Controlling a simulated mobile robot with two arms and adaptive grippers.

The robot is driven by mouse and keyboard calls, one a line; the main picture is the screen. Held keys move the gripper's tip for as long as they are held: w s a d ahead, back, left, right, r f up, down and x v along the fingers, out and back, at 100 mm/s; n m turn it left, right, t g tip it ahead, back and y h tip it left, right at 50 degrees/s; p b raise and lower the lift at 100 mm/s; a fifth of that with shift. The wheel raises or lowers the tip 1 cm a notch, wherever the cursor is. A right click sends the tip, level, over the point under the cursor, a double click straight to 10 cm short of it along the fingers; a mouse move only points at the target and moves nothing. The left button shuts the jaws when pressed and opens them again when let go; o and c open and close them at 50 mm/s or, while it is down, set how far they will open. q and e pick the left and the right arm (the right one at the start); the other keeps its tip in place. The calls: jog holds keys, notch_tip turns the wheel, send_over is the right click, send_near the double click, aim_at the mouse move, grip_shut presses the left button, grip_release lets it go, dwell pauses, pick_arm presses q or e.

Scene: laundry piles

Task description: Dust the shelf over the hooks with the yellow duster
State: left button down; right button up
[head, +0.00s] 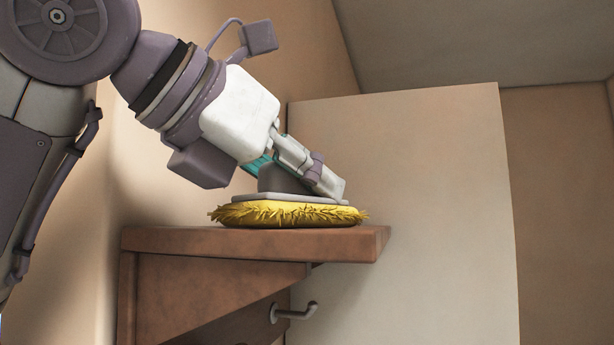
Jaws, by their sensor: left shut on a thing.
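The yellow duster (290,213) has a shaggy yellow pad under a flat grey plate with a dark grey grip on top. It lies flat on top of the brown wooden shelf (230,242), near the shelf's right end. My left gripper (322,180) comes down from the upper left and is shut on the duster's grip. The fingers partly hide the grip. A metal hook (295,312) sticks out below the shelf; any others are hidden or out of view. My right gripper is not in view.
A wooden bracket (205,290) supports the shelf from below. A tall pale panel (430,210) stands behind and to the right of the shelf. A beige wall (170,200) lies behind the shelf's left part. The shelf top left of the duster is bare.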

pick_arm(q)
jog(key=shift+w+d, duration=0.3)
jog(key=shift+w, duration=0.45)
jog(key=shift+w+d, duration=0.25)
jog(key=shift+w, duration=0.45)
jog(key=shift+w+d, duration=0.3)
jog(key=shift+w, duration=0.45)
jog(key=shift+w+r, duration=0.1)
jog(key=shift+w, duration=0.25)
jog(key=shift+w+r, duration=0.25)
jog(key=shift+r, duration=0.05)
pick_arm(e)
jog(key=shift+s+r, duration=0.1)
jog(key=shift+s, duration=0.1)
